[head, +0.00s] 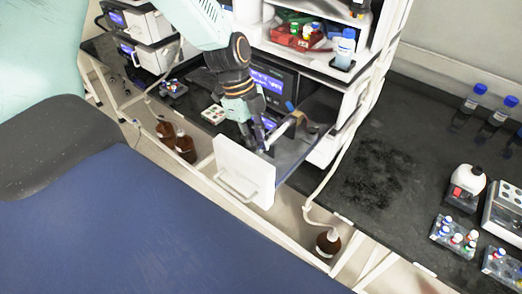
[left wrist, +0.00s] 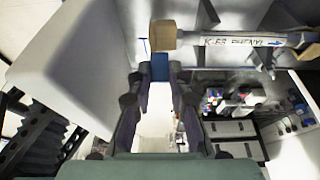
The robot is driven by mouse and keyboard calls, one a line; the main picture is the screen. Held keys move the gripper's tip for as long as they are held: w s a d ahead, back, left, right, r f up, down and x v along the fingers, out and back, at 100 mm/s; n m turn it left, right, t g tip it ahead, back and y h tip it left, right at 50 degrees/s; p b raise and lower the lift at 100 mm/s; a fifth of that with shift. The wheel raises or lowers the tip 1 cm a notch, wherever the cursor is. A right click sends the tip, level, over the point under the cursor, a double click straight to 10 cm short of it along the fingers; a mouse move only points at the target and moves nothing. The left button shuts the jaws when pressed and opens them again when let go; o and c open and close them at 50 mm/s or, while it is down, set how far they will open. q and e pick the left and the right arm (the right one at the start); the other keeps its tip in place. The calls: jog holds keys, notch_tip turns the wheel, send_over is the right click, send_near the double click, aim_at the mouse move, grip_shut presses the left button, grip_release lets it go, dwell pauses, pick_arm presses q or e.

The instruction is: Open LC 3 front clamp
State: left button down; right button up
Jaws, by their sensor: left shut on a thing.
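The open drawer (head: 290,155) of the middle LC stack is pulled out, with its white front panel (head: 243,172) and handle facing me. My left gripper (head: 262,141) reaches down behind the front panel. In the left wrist view its fingertips (left wrist: 158,80) are shut on a small blue clamp (left wrist: 159,68), just below the tan end in the picture. The clamp is mostly hidden in the head view. My right gripper is not in view.
A dark bench (head: 375,165) runs right, with vial racks (head: 455,236) and blue-capped bottles (head: 468,106). Brown bottles (head: 328,242) stand below the bench's front edge. A white tube (head: 322,185) hangs right of the drawer. The white panel (left wrist: 75,65) is close beside my left gripper.

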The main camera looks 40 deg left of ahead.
pick_arm(q)
jog(key=a+h+b, duration=0.1)
jog(key=h+b, duration=0.1)
jog(key=b, duration=0.1)
jog(key=a+h+b, duration=0.1)
jog(key=h+b, duration=0.1)
jog(key=b, duration=0.2)
jog(key=a+f+h+b, duration=0.1)
jog(key=h+b, duration=0.1)
jog(key=b, duration=0.2)
jog(key=shift+w+a+h, duration=0.15)
jog(key=shift+h, duration=0.15)
jog(key=shift+a+f+g+h+b, duration=0.35)
jog(key=shift+h+b, duration=0.9)
jog(key=shift+b, duration=1.8)
jog(key=shift+a+f+g+h+b, duration=0.1)
jog(key=shift+a+f+h+b, duration=0.35)
jog(key=shift+h+b, duration=1.75)
jog(key=shift+a+f+g+h+b, duration=0.15)
jog(key=shift+a+h+b, duration=0.35)
jog(key=shift+b, duration=3.4)
jog(key=c, duration=1.3)
grip_release()
jog(key=shift+r, duration=0.1)
jog(key=shift+o, duration=0.4)
jog(key=shift+a, duration=0.1)
notch_tip(320, 180, up, 10)
